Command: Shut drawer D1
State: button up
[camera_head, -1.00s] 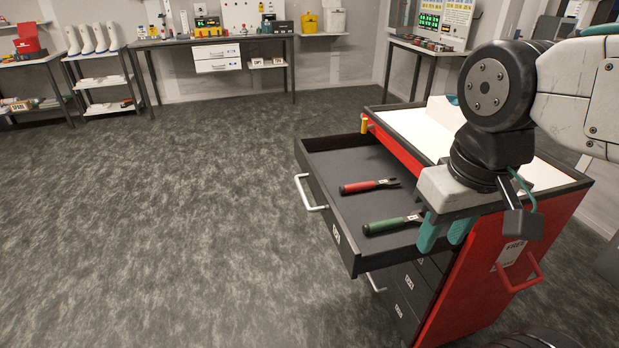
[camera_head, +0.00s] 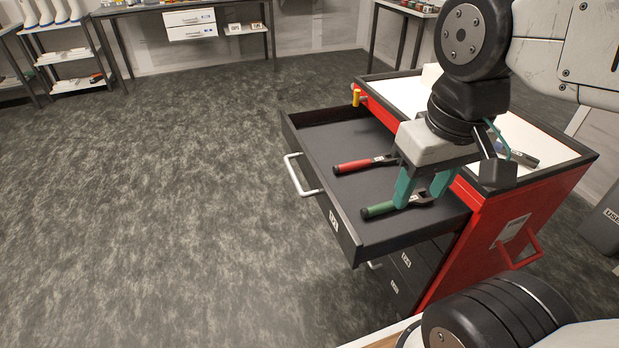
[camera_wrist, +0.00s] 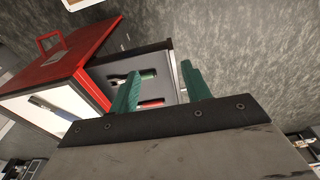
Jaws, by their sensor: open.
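Drawer D1, the top drawer (camera_head: 385,235) of the red cart, stands pulled well out to the left in the head view. Its pale bar handle (camera_head: 302,175) is on its front panel, beside a small label. A red-handled tool (camera_head: 365,164) and a green-handled tool (camera_head: 385,210) lie inside. My gripper (camera_head: 421,194) is open and empty, with teal fingers pointing down in front of the drawer's right part; its height above the drawer is unclear. In the wrist view my gripper (camera_wrist: 162,80) shows the drawer (camera_wrist: 178,82) beyond and between its fingers, apart from them. The handle is not gripped.
The red cart (camera_head: 500,215) has a white top (camera_head: 400,115) and more closed drawers (camera_head: 405,265) below. A yellow item (camera_head: 356,95) is at its far corner. The grey floor (camera_head: 170,200) left of the drawer is clear. Benches and a white shelf (camera_head: 75,60) line the back wall.

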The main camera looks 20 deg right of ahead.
jog(key=shift+a, duration=0.1)
jog(key=c, duration=0.5)
jog(key=shift+a+f, duration=0.2)
jog(key=shift+f, duration=0.1)
grip_shut()
jog(key=w+a+f+n+g+h, duration=0.2)
jog(key=w+a+f+n+h, duration=0.2)
jog(key=w+a+f+n, duration=0.5)
jog(key=w+a+f+n+g+h, duration=0.1)
jog(key=w+a+f+n+h, duration=0.4)
jog(key=w+f, duration=0.75)
jog(key=n+t, duration=0.2)
jog(key=n, duration=0.2)
send_near(323, 206)
notch_tip(323, 206, down, 4)
jog(key=shift+d+r, duration=0.15)
jog(key=shift+d, duration=1.9)
